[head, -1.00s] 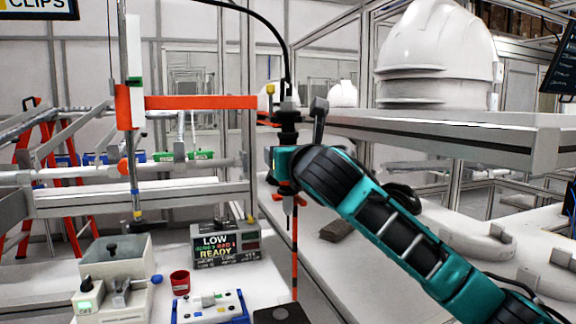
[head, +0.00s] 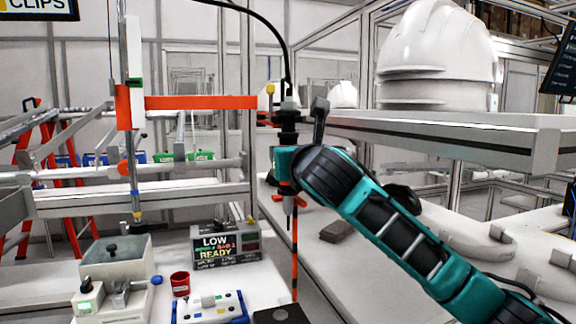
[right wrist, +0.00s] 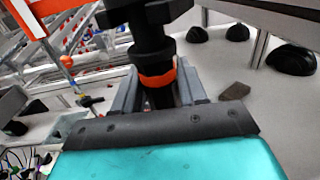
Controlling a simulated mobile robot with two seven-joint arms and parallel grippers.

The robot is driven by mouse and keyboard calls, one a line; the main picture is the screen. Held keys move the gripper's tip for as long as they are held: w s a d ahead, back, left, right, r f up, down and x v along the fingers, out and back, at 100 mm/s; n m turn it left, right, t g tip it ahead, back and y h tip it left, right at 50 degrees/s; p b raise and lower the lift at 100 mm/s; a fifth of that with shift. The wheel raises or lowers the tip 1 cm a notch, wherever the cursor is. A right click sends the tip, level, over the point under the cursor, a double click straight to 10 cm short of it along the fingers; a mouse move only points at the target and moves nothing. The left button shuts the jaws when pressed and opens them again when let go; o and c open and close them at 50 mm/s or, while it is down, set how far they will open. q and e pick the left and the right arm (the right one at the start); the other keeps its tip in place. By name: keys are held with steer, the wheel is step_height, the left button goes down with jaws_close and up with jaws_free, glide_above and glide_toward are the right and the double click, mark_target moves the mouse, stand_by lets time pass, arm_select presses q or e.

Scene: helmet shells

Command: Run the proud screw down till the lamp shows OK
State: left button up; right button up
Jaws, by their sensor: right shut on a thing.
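A black power driver (head: 288,138) with an orange band hangs upright from an orange horizontal arm (head: 200,102), its thin bit pointing down. My right gripper (head: 284,160) is shut around the driver's body. In the right wrist view, the driver (right wrist: 152,50) stands between the fingers (right wrist: 158,92). A grey display box (head: 226,244) shows LOW and READY. A white fixture with blue corners (head: 208,308) lies at the front of the bench, left of the bit. The proud screw cannot be made out. My left gripper is out of view.
A red cup (head: 180,284) and a grey bin (head: 114,264) stand left of the display box. A dark block (head: 337,232) lies on the bench to the right. White helmet shells (head: 436,60) sit on a raised shelf. An orange-and-black striped rod (head: 295,262) stands below the driver.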

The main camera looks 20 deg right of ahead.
steer(key=shift+f, duration=0.1)
jaws_close()
steer(key=w+a, duration=0.3)
steer(key=a, duration=0.7)
steer(key=shift+a+p, duration=0.3)
steer(key=w+a, duration=0.2)
steer(key=a, duration=0.8)
steer(key=shift+w+a, duration=0.3)
steer(key=shift+w, duration=0.1)
